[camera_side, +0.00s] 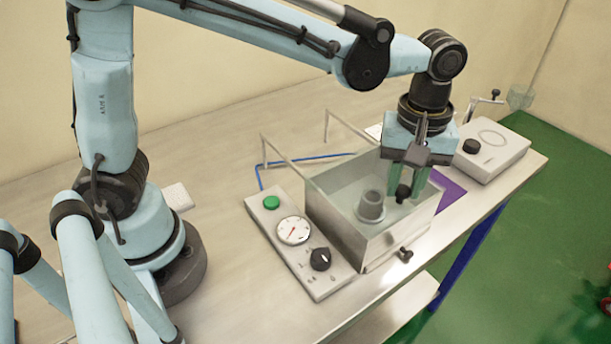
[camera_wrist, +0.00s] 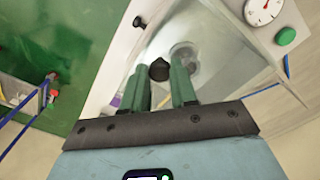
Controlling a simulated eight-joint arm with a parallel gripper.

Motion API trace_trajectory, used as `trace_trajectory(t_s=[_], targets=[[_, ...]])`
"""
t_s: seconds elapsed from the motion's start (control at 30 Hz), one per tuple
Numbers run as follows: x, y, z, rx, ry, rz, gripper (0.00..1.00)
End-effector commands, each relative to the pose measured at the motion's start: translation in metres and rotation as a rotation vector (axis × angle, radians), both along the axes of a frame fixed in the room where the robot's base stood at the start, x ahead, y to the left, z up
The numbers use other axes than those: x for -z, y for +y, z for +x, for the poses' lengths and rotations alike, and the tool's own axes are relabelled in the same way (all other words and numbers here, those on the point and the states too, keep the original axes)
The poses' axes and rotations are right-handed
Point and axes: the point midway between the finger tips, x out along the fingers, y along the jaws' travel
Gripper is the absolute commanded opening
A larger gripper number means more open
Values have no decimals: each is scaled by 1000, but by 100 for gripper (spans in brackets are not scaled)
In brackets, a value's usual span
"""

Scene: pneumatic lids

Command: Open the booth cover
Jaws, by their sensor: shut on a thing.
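The booth (camera_side: 385,240) is a box with pale metal walls, standing in the middle of the table. Its see-through cover (camera_side: 345,185) appears to lie flat across the top, though its edges are hard to make out. A black knob (camera_side: 403,193) on the cover also shows in the wrist view (camera_wrist: 159,70). My gripper (camera_side: 405,190) points down at the booth's right part, its green fingers (camera_wrist: 160,78) shut on the knob from both sides. A grey cylinder (camera_side: 371,206) shows through the clear cover, inside the booth.
A control panel (camera_side: 300,245) with a green button (camera_side: 271,202), a gauge (camera_side: 293,230) and a black dial (camera_side: 320,259) lies left of the booth. Thin metal bars (camera_side: 290,155) rise behind it. A white device (camera_side: 493,152) stands at right. A black knob (camera_side: 406,254) juts out in front.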

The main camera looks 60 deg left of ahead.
Motion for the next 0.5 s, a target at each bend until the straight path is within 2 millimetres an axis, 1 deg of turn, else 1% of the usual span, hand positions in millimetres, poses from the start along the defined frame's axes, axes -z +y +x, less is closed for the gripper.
trace_trajectory(t_s=[0.33,0.43,0.5], targets=[[0,1,0,-1,-1,-1,0],[0,9,0,-3,-1,-1,0],[0,19,0,-5,0,0,0]])
